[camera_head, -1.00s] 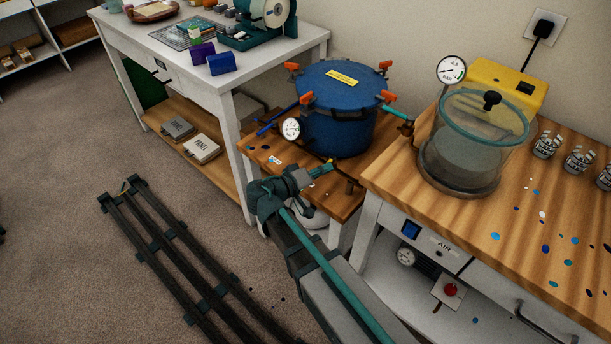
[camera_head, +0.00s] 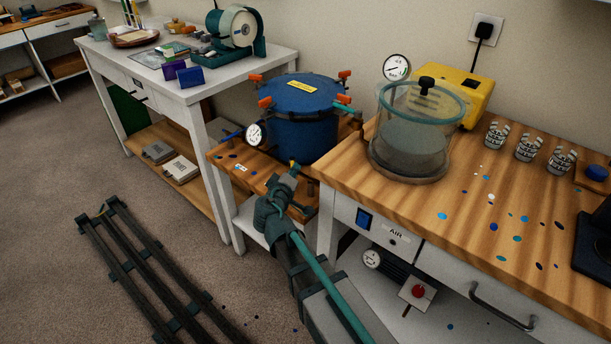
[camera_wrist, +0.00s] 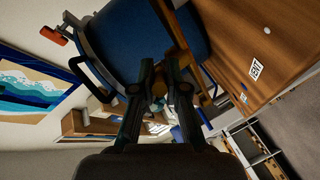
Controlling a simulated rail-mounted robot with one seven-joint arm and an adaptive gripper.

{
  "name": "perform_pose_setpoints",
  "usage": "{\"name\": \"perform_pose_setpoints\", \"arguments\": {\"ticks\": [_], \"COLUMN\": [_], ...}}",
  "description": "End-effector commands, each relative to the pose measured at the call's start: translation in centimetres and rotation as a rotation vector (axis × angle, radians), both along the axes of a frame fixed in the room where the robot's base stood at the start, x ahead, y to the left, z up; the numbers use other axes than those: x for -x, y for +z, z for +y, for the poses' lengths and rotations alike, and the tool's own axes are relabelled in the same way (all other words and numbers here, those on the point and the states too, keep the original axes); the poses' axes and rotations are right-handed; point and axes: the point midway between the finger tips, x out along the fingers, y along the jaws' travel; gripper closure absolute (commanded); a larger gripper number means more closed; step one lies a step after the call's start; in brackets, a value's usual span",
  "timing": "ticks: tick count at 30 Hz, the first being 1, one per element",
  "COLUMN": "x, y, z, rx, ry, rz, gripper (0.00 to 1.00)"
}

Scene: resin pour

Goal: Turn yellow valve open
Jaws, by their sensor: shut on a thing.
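The blue pressure pot (camera_head: 305,125) stands on a low wooden shelf between two tables, its lid held by orange clamps. The yellow valve (camera_head: 294,164) shows only as a small yellow bit at my gripper's tips, low at the pot's front. My gripper (camera_head: 288,174) is shut on it, pointing up toward the pot. In the wrist view, my gripper's two fingers (camera_wrist: 161,72) reach toward the pot's wall (camera_wrist: 125,45), with a brown-orange part (camera_wrist: 172,30) beyond the tips. The fingers hide most of the valve, so I cannot tell how far it is turned.
A gauge (camera_head: 256,134) stands left of the pot, close to my gripper. A glass vacuum chamber (camera_head: 410,130) and several cups stand on the right wooden bench (camera_head: 450,212). The white table (camera_head: 195,90) is at left. Dark floor rails (camera_head: 140,270) lie on the carpet.

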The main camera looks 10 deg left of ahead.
Motion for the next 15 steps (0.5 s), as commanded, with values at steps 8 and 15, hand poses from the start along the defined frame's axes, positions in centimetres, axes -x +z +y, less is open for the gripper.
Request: {"name": "perform_pose_setpoints", "arguments": {"ticks": [8,15], "x": [0.06,0.03], "y": [0.05,0.04], "z": [0.3,0.29], "rx": [0.001,0.001], "ry": [0.011,0.01], "rz": [0.0,0.0], "gripper": [1.0,0.71]}}
